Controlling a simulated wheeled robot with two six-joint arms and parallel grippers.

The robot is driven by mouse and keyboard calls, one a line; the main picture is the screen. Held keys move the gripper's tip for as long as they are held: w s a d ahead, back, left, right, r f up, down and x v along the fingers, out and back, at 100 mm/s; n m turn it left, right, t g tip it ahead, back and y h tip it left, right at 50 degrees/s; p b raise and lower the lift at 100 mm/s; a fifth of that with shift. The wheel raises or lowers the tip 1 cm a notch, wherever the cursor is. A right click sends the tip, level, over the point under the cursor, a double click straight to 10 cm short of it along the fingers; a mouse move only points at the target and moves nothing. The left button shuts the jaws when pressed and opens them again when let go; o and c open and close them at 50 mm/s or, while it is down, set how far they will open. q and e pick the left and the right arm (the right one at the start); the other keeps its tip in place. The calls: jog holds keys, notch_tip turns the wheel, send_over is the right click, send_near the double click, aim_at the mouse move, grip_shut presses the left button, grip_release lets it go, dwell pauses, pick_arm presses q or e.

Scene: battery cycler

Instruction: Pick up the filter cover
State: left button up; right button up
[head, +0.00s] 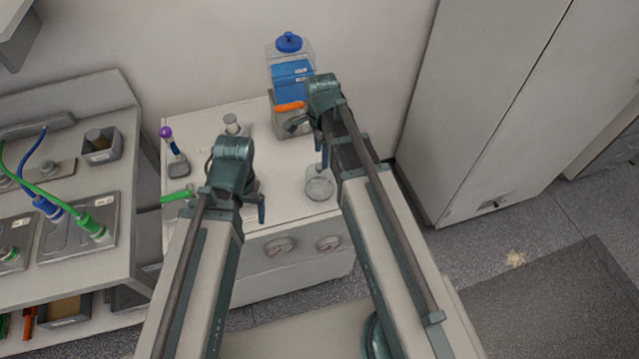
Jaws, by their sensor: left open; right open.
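I cannot tell for sure which item is the filter cover. A clear round cup-like piece (319,184) sits on the white cabinet top near its front right. A clear container with a blue round knob (289,42) stands at the back, above a blue block (292,80) with an orange part. My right gripper (308,136) is open, in front of the container and above the cup-like piece. My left gripper (234,196) is open over the front middle of the cabinet top. Its own arm partly hides it. No object shows between either pair of fingers.
A purple-topped tool in a stand (177,158), a green-handled item (177,196) and a small pale cylinder (232,123) are on the white cabinet (275,218). A bench (75,175) with green and blue cables is at left. A tall cabinet (500,100) is at right.

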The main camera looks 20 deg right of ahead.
aim_at(319, 166)
jog(key=f+b, duration=0.5)
jog(key=shift+w+a+f, duration=0.2)
jog(key=shift+r, duration=0.1)
grip_shut()
dwell(0.3)
dwell(1.1)
